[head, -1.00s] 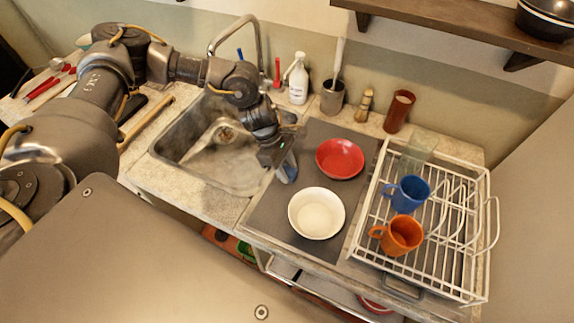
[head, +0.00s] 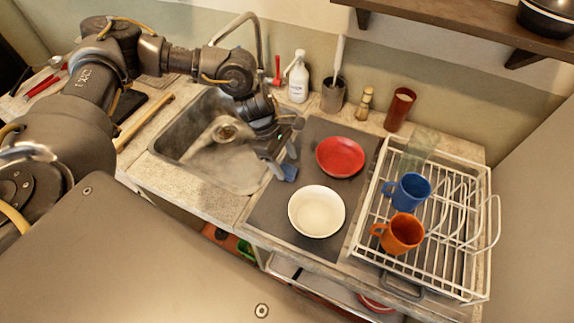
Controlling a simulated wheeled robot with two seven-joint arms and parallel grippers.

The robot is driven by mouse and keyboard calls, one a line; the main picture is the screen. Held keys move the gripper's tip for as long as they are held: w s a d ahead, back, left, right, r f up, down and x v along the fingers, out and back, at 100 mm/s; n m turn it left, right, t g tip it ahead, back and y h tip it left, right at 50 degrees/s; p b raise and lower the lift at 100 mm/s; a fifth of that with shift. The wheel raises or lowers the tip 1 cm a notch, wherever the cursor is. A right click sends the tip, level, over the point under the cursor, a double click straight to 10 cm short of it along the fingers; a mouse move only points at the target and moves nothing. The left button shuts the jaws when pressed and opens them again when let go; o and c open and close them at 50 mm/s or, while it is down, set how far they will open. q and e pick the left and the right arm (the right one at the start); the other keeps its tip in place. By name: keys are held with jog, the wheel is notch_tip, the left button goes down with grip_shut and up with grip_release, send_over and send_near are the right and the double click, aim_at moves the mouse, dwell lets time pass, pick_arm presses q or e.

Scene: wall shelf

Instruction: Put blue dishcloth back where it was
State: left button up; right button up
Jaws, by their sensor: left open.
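The blue dishcloth (head: 290,172) is a small crumpled blue patch at the left edge of the dark mat, beside the sink's right rim. My left gripper (head: 285,163) is right at the cloth, with its fingers spread. The gripper partly hides the cloth, so I cannot tell whether a finger still touches it. My right gripper is not in view.
The sink (head: 215,150) is left of the cloth. A red bowl (head: 340,157) and a white bowl (head: 316,211) stand on the dark mat (head: 277,213). A white dish rack (head: 480,225) with a blue mug (head: 409,192) and an orange mug (head: 402,233) is at right.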

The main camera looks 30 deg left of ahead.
pick_arm(q)
jog(key=b+v, duration=0.2)
jog(key=v, duration=0.8)
